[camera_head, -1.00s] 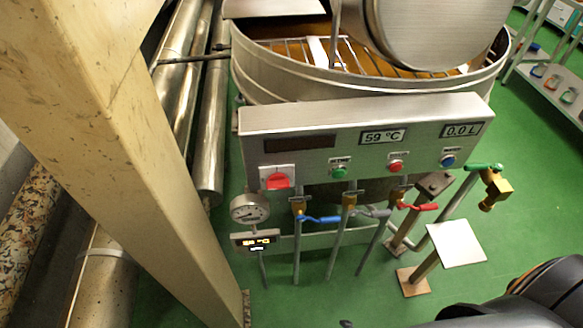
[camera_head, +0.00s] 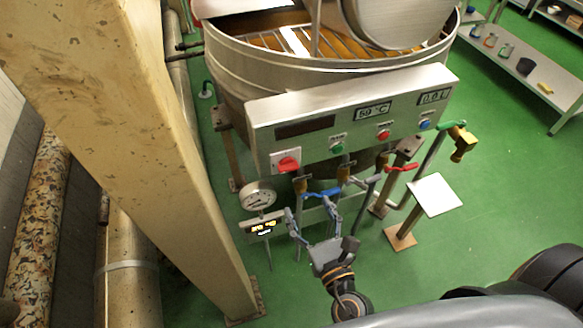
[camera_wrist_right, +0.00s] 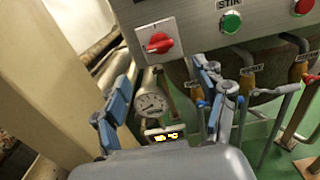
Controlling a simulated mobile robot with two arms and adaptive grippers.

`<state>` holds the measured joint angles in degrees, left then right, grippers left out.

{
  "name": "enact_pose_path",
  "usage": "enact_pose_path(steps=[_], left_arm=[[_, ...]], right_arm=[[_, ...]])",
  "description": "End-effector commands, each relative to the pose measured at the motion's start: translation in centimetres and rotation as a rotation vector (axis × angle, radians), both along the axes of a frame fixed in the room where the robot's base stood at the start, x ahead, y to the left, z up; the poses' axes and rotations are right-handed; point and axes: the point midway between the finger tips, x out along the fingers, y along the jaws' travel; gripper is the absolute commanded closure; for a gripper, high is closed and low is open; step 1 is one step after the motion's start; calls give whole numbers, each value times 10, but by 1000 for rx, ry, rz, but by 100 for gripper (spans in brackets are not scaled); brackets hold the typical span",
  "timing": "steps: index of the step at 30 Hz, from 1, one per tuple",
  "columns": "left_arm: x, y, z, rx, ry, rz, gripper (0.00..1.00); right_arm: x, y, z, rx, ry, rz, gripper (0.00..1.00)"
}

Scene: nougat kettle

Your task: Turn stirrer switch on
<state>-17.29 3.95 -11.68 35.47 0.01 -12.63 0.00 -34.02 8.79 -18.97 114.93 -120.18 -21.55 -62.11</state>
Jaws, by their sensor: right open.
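The grey control panel (camera_head: 360,112) stands on the front of the kettle. It carries a red rotary switch (camera_head: 288,163) on a white plate at its left end, also in the right wrist view (camera_wrist_right: 159,43). To its right is a green button (camera_head: 337,148); in the right wrist view this button (camera_wrist_right: 231,22) has a label reading STIR above it. My right gripper (camera_head: 310,208) is open and empty below the panel's left part, apart from both controls. In the right wrist view its fingers (camera_wrist_right: 163,80) spread below the red switch. My left gripper is out of view.
A pressure gauge (camera_head: 257,196) and a small lit display (camera_head: 262,227) stand beside my right gripper. Valves with blue (camera_head: 322,193) and red (camera_head: 402,168) handles sit under the panel. A beige column (camera_head: 150,150) stands close at left.

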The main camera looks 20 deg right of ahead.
Motion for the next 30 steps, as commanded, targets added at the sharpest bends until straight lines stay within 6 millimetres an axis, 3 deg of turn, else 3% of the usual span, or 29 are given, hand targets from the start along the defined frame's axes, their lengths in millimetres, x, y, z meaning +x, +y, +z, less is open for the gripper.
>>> enact_pose_path(steps=[9, 15, 21, 30], left_arm=[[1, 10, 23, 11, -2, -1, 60], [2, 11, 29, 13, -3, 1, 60], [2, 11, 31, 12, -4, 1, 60], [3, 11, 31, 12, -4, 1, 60]], right_arm=[[70, 2, 4, 6, -1, -3, 28], [103, 3, 2, 5, 0, -2, 28], [117, 4, 0, 5, 3, -1, 28], [119, 4, 0, 6, 3, -1, 28]])
